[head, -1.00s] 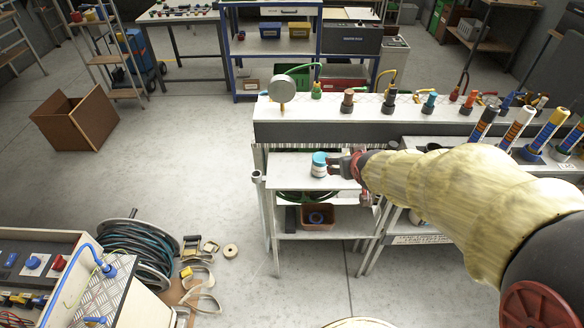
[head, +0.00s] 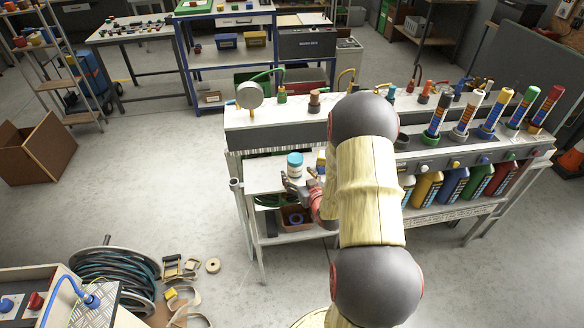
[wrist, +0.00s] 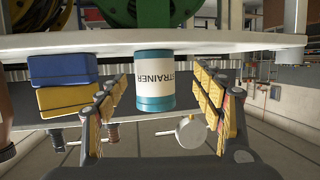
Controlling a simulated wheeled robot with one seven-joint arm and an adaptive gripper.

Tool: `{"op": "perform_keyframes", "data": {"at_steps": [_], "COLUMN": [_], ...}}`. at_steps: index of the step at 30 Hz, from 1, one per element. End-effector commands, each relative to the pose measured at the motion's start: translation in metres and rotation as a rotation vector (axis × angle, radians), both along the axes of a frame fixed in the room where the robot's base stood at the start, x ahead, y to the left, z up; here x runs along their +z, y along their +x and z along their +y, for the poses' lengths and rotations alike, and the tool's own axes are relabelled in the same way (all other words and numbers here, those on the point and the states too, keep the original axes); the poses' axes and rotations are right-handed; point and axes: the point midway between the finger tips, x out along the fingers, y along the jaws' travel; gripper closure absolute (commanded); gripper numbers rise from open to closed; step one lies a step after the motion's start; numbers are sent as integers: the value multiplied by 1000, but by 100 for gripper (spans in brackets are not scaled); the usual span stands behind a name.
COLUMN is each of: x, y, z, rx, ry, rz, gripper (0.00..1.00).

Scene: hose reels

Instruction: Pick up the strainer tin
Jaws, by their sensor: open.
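The strainer tin (head: 294,167) is a small can with a teal lid and a white label. It stands on the grey shelf (head: 262,177) under the raised ledge of the bench. In the wrist view, where the scene appears upside down, the tin (wrist: 154,82) shows its "STRAINER" label. My gripper (head: 303,180) is at the shelf's front edge, close in front of the tin. In the wrist view my open gripper (wrist: 160,84) has one finger on each side of the tin, with visible gaps. Contact is not visible.
A brown box (head: 296,217) sits on the lower shelf. Several coloured bottles (head: 427,189) stand farther right.

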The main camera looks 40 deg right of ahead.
Motion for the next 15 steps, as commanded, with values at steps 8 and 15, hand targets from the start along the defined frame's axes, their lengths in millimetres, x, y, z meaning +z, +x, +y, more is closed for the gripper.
{"op": "perform_keyframes", "data": {"at_steps": [8,15], "x": [-6,-12], "y": [24,46], "z": [-16,-25], "rx": [0,-1], "ry": [-1,-1], "rz": [-1,-1], "gripper": [33,33]}}
